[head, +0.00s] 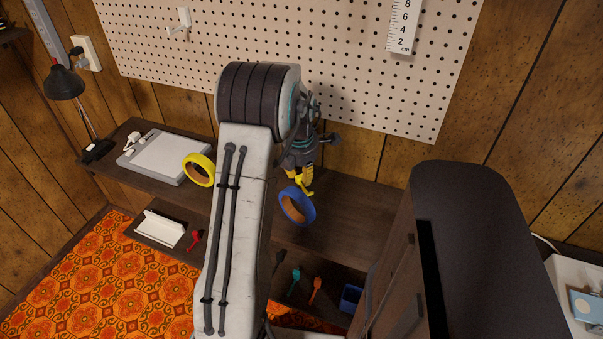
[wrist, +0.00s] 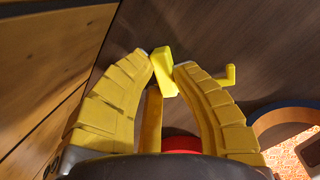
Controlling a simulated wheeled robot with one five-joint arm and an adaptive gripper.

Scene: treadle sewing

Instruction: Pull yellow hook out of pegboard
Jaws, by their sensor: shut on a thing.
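The yellow hook (wrist: 163,76) is between my two yellow fingertips in the wrist view, with its bent end sticking out to the right. My gripper (wrist: 168,64) is shut on it. In the head view my gripper (head: 301,176) points down over the dark wooden table, with the hook (head: 307,189) small and partly hidden at its tips. The pegboard (head: 350,75) is on the wall above and behind. The hook is apart from it, below its lower edge.
A blue tape roll (head: 297,206) stands close beside the hook. A yellow roll (head: 199,170) is at left on the table. A white hook (head: 180,24) and a ruler (head: 402,25) hang on the pegboard. A dark cabinet (head: 470,250) stands at right.

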